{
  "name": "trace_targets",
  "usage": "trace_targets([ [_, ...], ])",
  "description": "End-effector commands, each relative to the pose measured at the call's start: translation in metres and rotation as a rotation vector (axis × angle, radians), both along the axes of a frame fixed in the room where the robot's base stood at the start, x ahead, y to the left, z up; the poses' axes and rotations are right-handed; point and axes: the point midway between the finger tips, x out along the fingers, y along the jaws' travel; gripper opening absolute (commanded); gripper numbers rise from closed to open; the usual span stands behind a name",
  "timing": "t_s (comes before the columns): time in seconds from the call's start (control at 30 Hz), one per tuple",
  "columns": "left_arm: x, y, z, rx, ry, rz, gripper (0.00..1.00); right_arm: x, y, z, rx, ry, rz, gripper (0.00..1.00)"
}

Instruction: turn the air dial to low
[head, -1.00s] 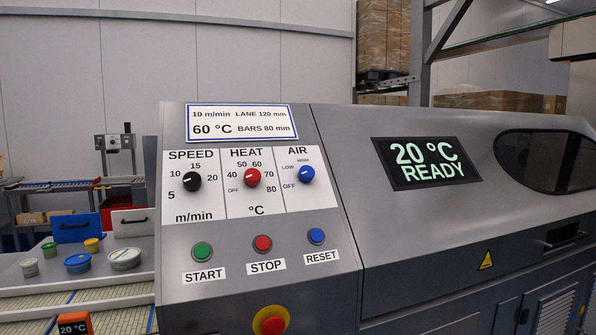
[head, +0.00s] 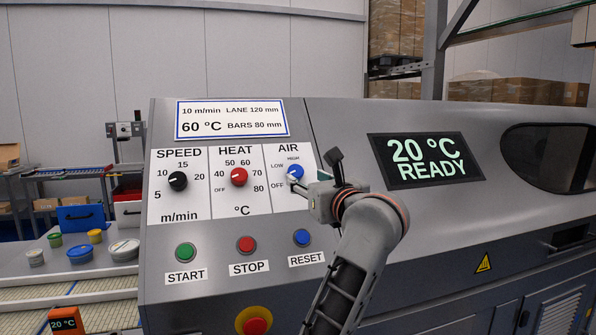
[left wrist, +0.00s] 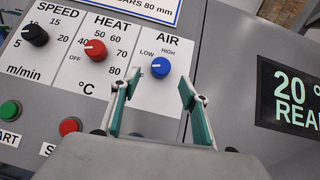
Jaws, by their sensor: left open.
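The blue air dial (head: 295,171) is on the right of the panel's three dials, with labels OFF, LOW and HIGH around it. My left gripper (head: 310,176) is in front of the dial's lower right. In the left wrist view its two fingers (left wrist: 160,82) are apart and empty, with the dial just beyond and between the tips. I cannot tell whether they touch it. My right gripper is not in view.
The black speed dial (head: 177,181) and red heat dial (head: 239,177) are left of the air dial. Start (head: 185,251), stop (head: 246,244) and reset (head: 301,237) buttons lie below, and a large red knob (head: 255,325) at the bottom. The display (head: 427,160) reads 20 °C READY.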

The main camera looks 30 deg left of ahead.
Motion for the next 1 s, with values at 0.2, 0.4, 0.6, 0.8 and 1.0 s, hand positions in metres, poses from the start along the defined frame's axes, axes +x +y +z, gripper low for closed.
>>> trace_targets([
  [0.2,0.014,0.016,0.002,-0.019,-0.003,-0.008,0.45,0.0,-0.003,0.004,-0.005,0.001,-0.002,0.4],
  [0.4,0.033,0.041,0.002,-0.018,-0.003,-0.007,0.45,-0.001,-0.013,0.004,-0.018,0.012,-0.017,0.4],
  [0.6,0.045,0.056,0.002,-0.018,-0.004,-0.008,0.45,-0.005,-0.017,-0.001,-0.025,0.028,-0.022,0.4],
  [0.8,0.048,0.06,0.0,-0.019,-0.003,-0.009,0.45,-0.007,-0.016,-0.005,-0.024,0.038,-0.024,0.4],
  [1.0,0.048,0.06,0.0,-0.02,-0.004,-0.009,0.32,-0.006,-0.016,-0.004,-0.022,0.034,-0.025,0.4],
])
